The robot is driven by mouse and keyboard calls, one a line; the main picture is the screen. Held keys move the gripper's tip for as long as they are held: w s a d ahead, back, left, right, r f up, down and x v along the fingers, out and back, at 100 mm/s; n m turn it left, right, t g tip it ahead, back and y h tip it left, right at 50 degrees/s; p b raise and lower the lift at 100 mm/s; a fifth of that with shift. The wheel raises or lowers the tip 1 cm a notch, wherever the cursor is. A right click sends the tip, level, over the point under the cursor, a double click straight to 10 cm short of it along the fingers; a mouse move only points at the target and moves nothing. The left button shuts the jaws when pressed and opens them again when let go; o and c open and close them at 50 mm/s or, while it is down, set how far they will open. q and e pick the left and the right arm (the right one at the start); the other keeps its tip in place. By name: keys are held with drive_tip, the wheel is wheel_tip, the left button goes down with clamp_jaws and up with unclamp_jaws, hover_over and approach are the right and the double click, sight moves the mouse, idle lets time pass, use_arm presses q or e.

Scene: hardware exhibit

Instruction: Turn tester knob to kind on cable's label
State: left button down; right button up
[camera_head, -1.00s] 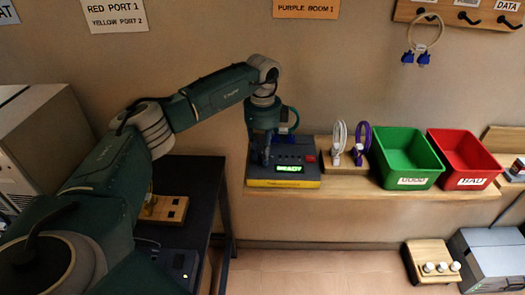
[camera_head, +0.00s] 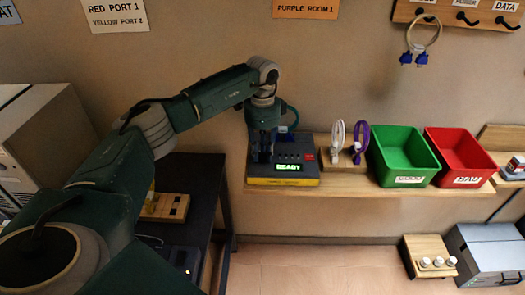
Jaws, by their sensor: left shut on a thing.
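The tester (camera_head: 284,180) is a dark box with a yellow front edge on the wall shelf. Its green display (camera_head: 289,167) reads READY. A red part sits at its right, with a row of small buttons above the display. My left gripper (camera_head: 262,155) points down over the left part of the tester's top, shut on what appears to be its knob, which the fingers hide. A white cable (camera_head: 338,142) and a purple cable (camera_head: 358,142) stand on a wooden holder right of the tester. I can read no cable label. My right gripper is out of view.
A green bin (camera_head: 404,157) and a red bin (camera_head: 461,157) stand on the shelf (camera_head: 345,189) to the right. A cable with blue plugs (camera_head: 421,58) hangs from a wall rack. A dark table (camera_head: 205,190) stands at the left.

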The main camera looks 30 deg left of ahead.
sight(262, 153)
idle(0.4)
use_arm(q)
drive_tip(key=c, duration=1.5)
unclamp_jaws()
drive_tip(key=shift+o, duration=0.2)
wheel_tip(262, 153, up, 12)
